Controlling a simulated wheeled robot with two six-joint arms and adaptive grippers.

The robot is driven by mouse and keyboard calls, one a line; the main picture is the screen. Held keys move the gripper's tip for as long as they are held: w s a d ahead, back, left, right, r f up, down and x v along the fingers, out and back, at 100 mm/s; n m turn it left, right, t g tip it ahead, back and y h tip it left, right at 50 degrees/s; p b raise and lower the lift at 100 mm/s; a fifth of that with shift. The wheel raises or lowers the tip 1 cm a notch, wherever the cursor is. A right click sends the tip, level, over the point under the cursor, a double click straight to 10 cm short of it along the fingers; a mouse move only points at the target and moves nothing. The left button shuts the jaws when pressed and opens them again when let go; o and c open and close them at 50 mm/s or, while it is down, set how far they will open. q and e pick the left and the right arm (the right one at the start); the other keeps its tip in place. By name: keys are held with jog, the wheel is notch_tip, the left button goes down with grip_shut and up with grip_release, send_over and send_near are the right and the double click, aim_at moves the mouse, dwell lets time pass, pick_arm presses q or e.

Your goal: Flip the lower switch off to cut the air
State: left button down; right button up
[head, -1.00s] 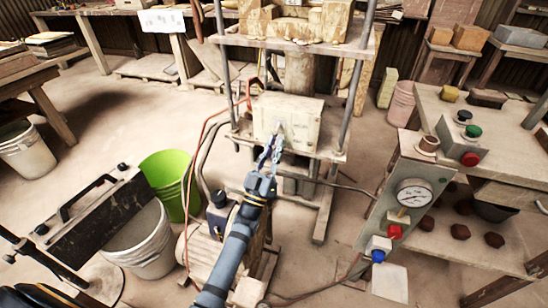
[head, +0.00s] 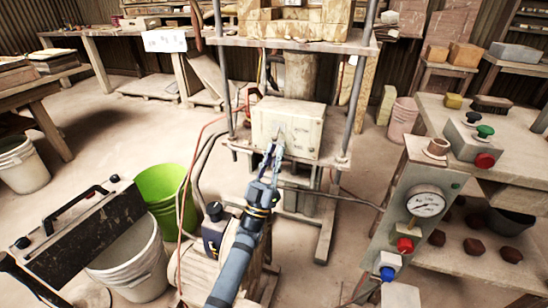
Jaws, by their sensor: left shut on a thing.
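A pale box (head: 306,122) sits on the lower shelf of the press frame, in the middle of the head view. My left gripper (head: 276,151) reaches up to the front of this box, with its fingers shut on a small switch there. The fingers cover most of the switch, and its position, on or off, cannot be made out. A second switch is not clearly visible. My right gripper is not in view.
A gauge panel (head: 389,225) with red and blue knobs stands at the right, beside a bench. A green bucket (head: 160,187) and a white bucket (head: 135,262) stand at the left. Hoses run down the left of the press. The floor between has free room.

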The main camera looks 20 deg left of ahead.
pick_arm(q)
jog(key=shift+h, duration=0.3)
jog(key=c, duration=1.3)
grip_release()
jog(key=shift+s+f, duration=0.1)
jog(key=v, duration=0.7)
jog(key=shift+s+f, duration=0.1)
